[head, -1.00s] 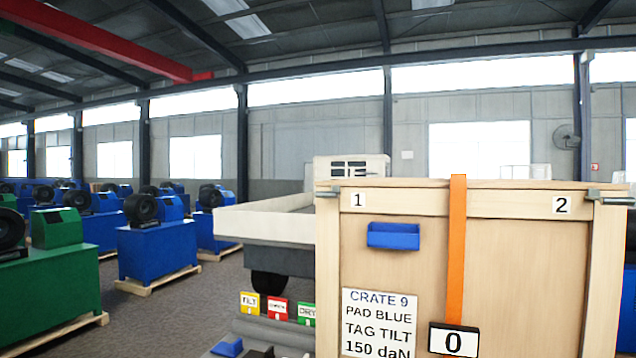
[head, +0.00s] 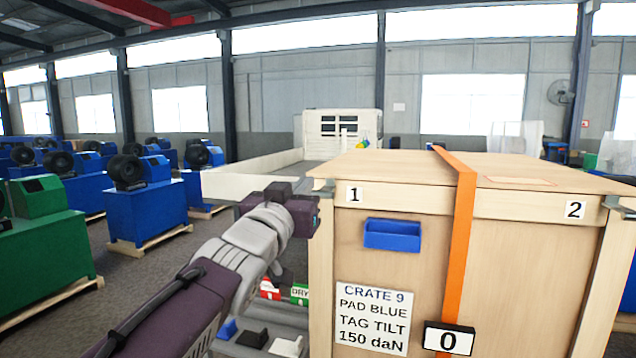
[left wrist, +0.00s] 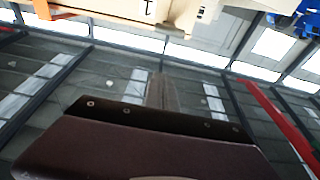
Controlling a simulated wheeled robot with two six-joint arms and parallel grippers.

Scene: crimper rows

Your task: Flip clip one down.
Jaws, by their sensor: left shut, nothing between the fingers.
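The wooden crate (head: 400,260) stands front right in the head view, with label 1 (head: 354,194) at its upper left and label 2 at its upper right. The small grey clip one (head: 323,186) shows at the lid's left end, beside label 1. Its lower part and exact pose are hard to make out. My left gripper (head: 309,214) is shut and empty, just left of the crate's upper left corner and close to the clip. I cannot tell whether they touch. The left wrist view looks upward past dark gripper parts, with the crate's edge at the top. My right gripper is out of view.
An orange strap (head: 461,230) runs over the lid and down the front to a 0 display (head: 448,339). A blue tray (head: 392,234) sticks out below label 1. Coloured tags and small pads lie low, left of the crate. A pale flatbed (head: 245,187) stands behind.

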